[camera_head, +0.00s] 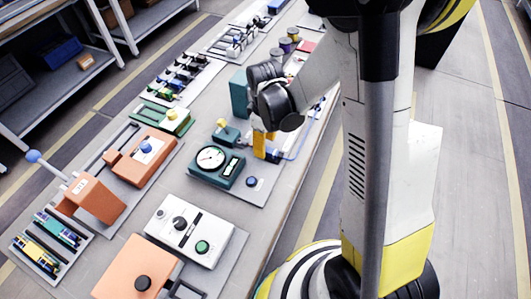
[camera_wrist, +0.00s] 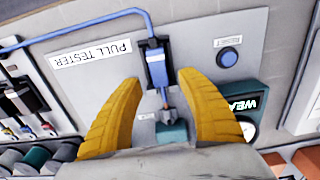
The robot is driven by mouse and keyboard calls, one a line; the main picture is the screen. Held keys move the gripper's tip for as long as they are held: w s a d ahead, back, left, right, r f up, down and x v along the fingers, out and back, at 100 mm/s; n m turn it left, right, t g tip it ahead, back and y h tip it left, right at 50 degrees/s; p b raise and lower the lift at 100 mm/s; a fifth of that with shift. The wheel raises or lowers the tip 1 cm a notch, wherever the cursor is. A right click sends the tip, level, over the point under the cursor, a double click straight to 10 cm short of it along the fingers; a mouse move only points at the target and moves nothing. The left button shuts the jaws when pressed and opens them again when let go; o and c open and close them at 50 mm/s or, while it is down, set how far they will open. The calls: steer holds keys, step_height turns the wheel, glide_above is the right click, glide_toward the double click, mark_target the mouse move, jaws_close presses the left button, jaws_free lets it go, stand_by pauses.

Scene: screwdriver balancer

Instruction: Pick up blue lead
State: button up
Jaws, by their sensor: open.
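The blue lead shows in the wrist view as a blue rectangular connector (camera_wrist: 156,68) with a blue cable (camera_wrist: 70,28) running off to the left. Its thin tip points toward a small teal block (camera_wrist: 172,132) on the grey pull tester plate (camera_wrist: 195,40). My gripper (camera_wrist: 158,80) is open, with one yellow finger on each side of the connector and visible gaps to both. In the head view my gripper (camera_head: 262,145) is low over the plate, and the blue cable (camera_head: 302,143) curves out to its right. The connector is mostly hidden there by my gripper.
A teal gauge box (camera_head: 217,163) stands left of my gripper. A blue reset button (camera_wrist: 228,57) is on the plate. A teal block with a yellow knob (camera_head: 224,130) stands close by. The bench's right edge is near. Several devices fill the bench to the left.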

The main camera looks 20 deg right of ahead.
step_height(320, 180, down, 3)
steer(key=shift+r+b, duration=0.15)
steer(key=shift+b, duration=0.2)
steer(key=shift+r, duration=0.1)
jaws_close()
